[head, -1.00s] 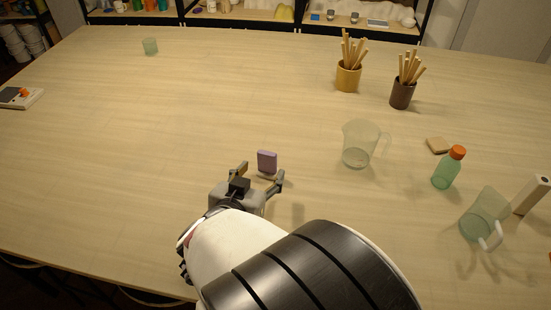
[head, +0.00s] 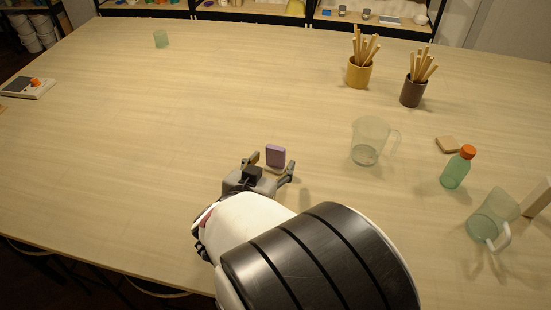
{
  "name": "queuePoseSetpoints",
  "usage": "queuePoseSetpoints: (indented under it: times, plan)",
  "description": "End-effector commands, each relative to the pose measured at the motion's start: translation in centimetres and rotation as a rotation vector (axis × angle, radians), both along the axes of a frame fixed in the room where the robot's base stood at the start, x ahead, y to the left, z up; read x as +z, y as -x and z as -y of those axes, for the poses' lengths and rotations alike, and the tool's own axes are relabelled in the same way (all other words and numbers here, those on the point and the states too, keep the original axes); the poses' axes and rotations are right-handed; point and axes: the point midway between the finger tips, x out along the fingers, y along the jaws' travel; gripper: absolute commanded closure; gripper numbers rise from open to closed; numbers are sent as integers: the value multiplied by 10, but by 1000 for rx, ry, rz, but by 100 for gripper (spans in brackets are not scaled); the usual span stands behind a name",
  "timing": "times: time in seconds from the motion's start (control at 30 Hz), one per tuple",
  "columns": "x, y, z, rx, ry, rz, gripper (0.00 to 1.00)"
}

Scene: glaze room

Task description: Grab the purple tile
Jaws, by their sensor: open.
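The purple tile (head: 275,156) stands upright on its edge on the wooden table, near the middle of the head view. My gripper (head: 270,166) is open, with one finger to the left of the tile and the other to its right. The tile shows at or just past the fingertips. I cannot tell whether either finger touches it. The tile's lower part is close to the gripper body.
To the right stand a clear jug (head: 368,140), a green bottle (head: 458,168) with an orange cap, and a tipped clear jug (head: 487,215). Two cups of sticks, yellow (head: 359,74) and dark (head: 412,92), stand behind. The table's left is mostly clear.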

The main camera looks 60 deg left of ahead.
Motion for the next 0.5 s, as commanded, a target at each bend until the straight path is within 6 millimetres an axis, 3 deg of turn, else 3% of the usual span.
queuePoseSetpoints:
  times: [0.27,0.5]
  plan:
    - [-2,-3,-4,-1,0,0,46]
    - [-11,-17,-19,-2,-1,-2,46]
